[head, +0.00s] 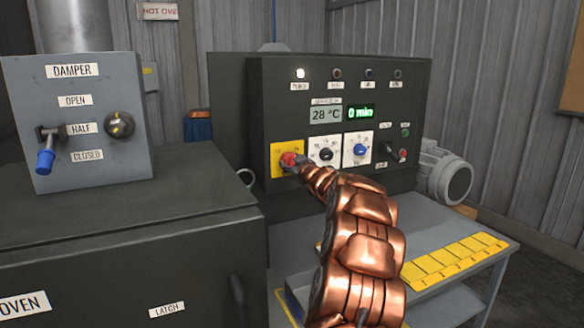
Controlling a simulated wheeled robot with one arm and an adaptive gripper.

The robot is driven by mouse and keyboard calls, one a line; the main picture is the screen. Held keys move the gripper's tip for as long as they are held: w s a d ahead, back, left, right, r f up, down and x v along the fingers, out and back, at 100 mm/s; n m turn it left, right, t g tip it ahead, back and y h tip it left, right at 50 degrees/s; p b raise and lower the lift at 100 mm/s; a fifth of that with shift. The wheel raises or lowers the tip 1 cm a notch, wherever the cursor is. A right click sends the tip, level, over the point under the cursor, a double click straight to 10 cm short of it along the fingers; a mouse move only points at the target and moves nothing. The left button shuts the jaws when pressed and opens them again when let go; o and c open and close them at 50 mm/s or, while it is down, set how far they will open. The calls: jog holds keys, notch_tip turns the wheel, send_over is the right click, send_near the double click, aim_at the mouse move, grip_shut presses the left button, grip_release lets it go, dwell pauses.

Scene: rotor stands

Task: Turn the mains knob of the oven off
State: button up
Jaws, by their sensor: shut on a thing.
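The mains knob (289,160) is red and sits on a yellow plate (279,150) at the lower left of the dark control panel. My gripper (298,163) is at the knob and shut on it. My copper-coloured arm reaches up from the bottom and hides the lower part of the panel. The knob's pointer and exact angle are too small to tell. The oven (130,265) is the dark box at the lower left with an OVEN label. A white lamp (300,74) is lit at the panel's upper left. The displays read 28 °C (325,114) and 0 min (360,112).
A black knob (326,154) and a blue knob (360,150) sit close right of the red one. A small lever switch (396,153) is further right. A grey damper box (75,120) stands at left. Yellow tags (455,257) lie on the grey bench.

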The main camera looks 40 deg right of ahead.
jog(key=n, duration=0.1)
jog(key=n+b, duration=0.2)
jog(key=shift+s+f+n, duration=0.1)
jog(key=shift+f+n, duration=0.15)
jog(key=shift+n, duration=0.05)
jog(key=n+b, duration=0.2)
jog(key=n, duration=0.1)
jog(key=shift+f+n, duration=0.1)
jog(key=shift+n, duration=0.2)
jog(key=shift+n+b, duration=1.25)
jog(key=shift+n, duration=1.25)
jog(key=o, duration=1.2)
jog(key=shift+r, duration=0.25)
jog(key=shift+c, duration=0.2)
jog(key=shift+s+a, duration=0.1)
jog(key=v, duration=1.1)
jog(key=shift+s+a, duration=0.15)
jog(key=shift+s, duration=0.2)
